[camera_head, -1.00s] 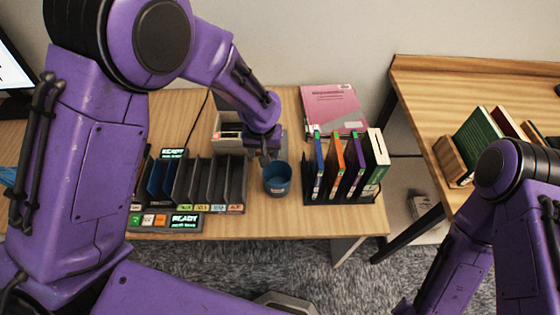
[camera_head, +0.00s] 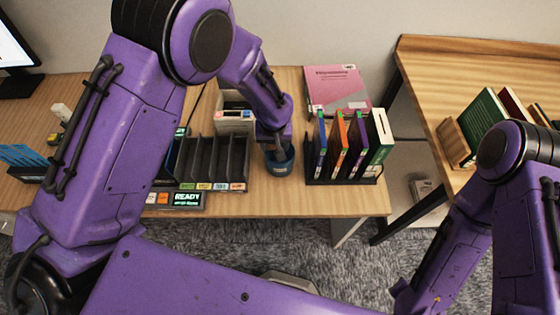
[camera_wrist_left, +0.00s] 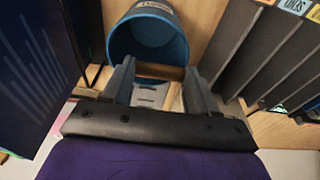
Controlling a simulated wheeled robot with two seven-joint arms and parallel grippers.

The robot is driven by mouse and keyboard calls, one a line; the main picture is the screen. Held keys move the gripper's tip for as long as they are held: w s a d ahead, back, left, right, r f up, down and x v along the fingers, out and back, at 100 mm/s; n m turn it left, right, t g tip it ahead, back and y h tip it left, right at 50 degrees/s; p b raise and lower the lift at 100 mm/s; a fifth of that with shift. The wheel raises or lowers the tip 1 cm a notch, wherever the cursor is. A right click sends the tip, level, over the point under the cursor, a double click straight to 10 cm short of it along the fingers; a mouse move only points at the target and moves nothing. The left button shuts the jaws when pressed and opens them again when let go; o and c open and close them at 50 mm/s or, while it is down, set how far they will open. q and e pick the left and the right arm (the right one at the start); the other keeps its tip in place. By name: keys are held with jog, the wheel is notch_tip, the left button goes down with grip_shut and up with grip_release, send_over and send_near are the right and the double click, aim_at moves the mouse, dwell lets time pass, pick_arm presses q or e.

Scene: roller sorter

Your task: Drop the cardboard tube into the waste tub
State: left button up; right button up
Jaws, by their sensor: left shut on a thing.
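The waste tub (camera_head: 280,166) is a small dark blue round tub on the table, between the slotted sorter and the book rack. In the left wrist view its open mouth (camera_wrist_left: 150,22) lies just beyond the fingertips. My left gripper (camera_head: 275,142) is over the tub and hides part of its rim. In the left wrist view my left gripper (camera_wrist_left: 160,78) is shut on the cardboard tube (camera_wrist_left: 161,71), a short tan tube lying crosswise between the fingers. The tube is hidden in the head view. My right arm shows at the right, but its gripper is out of view.
A dark slotted sorter (camera_head: 208,160) stands left of the tub. A rack of upright books (camera_head: 340,178) stands close on its right. A pink book (camera_head: 335,88) lies behind the rack. A pale box (camera_head: 234,118) sits behind the sorter.

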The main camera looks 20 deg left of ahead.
pick_arm(q)
jog(key=o, duration=1.1)
jog(key=shift+r, duration=0.35)
jog(key=r, duration=0.3)
jog(key=s+r+b, duration=0.1)
jog(key=r, duration=0.5)
jog(key=shift+s+d+r+b, duration=0.2)
jog(key=shift+s+r+b, duration=0.1)
jog(key=shift+r+b, duration=0.1)
